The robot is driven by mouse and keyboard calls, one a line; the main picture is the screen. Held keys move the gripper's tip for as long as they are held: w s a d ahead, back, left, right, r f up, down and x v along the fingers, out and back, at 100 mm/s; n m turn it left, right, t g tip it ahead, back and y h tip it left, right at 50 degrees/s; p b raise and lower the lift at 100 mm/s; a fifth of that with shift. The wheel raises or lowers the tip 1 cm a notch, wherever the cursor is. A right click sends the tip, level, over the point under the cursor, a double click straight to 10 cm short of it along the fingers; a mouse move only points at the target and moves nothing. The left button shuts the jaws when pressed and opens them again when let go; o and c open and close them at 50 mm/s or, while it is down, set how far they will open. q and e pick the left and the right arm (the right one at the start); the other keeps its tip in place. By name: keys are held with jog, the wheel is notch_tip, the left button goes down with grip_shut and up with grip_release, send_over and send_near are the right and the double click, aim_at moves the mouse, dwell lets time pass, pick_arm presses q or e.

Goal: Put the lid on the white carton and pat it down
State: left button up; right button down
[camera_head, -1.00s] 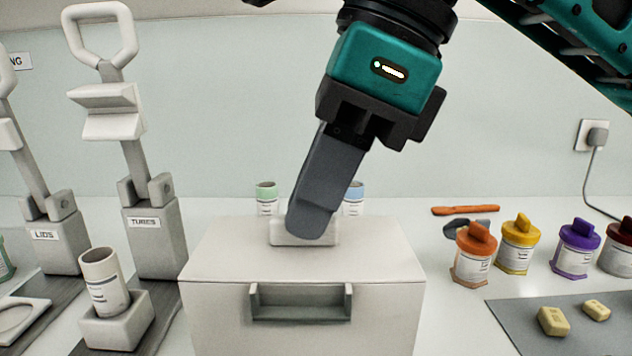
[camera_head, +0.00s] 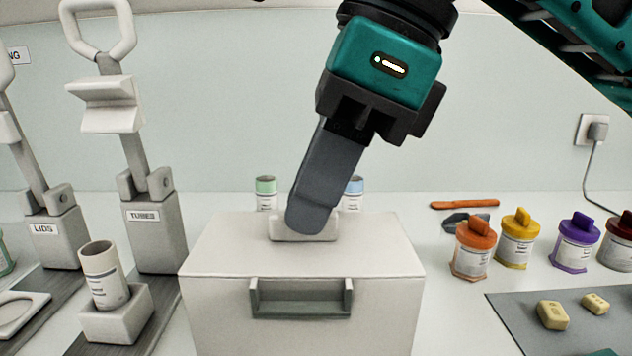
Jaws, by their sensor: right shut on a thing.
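The white carton (camera_head: 308,335) stands at the centre front of the counter, with a recessed grey handle on its front face. The flat white lid (camera_head: 235,255) lies on top of it, and its edges look lined up with the carton's sides. My right gripper (camera_head: 311,222) comes down from above and is shut on the pale block-shaped knob (camera_head: 288,229) in the middle of the lid. The fingers hide part of the knob. My left gripper is not in view.
Two lever presses, labelled LIDS (camera_head: 52,240) and TUBES (camera_head: 155,235), stand at left, with a white tube (camera_head: 103,277) in a holder. Several coloured jars, such as an orange one (camera_head: 472,250), stand at right. A grey mat (camera_head: 600,335) holds yellow blocks. Two small tubes stand behind the carton.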

aim_at(326, 238)
jog(key=shift+f, duration=0.15)
jog(key=shift+f+b, duration=0.3)
jog(key=shift+b, duration=0.1)
jog(key=shift+f+b, duration=0.8)
jog(key=shift+f, duration=0.3)
jog(key=shift+f, duration=0.2)
jog(key=shift+f+b, duration=0.65)
jog(key=shift+b, duration=0.1)
jog(key=shift+f+b, duration=0.4)
jog(key=shift+f, duration=0.25)
